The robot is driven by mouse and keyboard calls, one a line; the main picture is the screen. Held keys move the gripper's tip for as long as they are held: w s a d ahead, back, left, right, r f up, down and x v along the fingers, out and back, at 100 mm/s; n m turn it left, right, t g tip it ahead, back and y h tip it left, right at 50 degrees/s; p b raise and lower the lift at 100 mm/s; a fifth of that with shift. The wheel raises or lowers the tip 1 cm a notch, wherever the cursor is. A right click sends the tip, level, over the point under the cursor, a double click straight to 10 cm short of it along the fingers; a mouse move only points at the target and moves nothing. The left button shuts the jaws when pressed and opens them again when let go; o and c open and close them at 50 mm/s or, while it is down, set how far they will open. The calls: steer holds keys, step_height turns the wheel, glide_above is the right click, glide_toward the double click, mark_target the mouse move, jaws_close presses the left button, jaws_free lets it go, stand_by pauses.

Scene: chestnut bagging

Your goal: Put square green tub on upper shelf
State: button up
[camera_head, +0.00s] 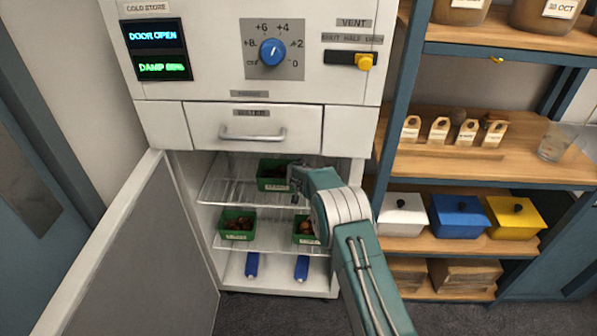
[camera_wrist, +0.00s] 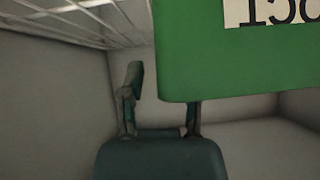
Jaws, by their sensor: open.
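A green tub (camera_head: 272,185) with dark contents and a pale label sits at the upper wire shelf (camera_head: 222,192) of the open cold store. My gripper (camera_head: 294,187) is at its right side, partly hidden by my own arm. In the wrist view a green tub (camera_wrist: 210,60) with a label reading "158" fills the upper right. My open gripper (camera_wrist: 163,95) shows one finger left of this tub; the other finger is partly hidden behind it. I cannot tell whether the fingers touch it.
Two more green tubs with brown contents, one on the left (camera_head: 237,234) and one partly behind my arm (camera_head: 302,239), stand on the lower wire shelf (camera_head: 270,246). Two blue objects lie below. The open door (camera_head: 130,260) bounds the left; a drawer (camera_head: 252,127) is above.

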steer(key=shift+r, duration=0.1)
steer(key=shift+s+r, duration=0.2)
steer(key=shift+s, duration=0.05)
steer(key=v, duration=1.1)
steer(key=shift+s, duration=0.15)
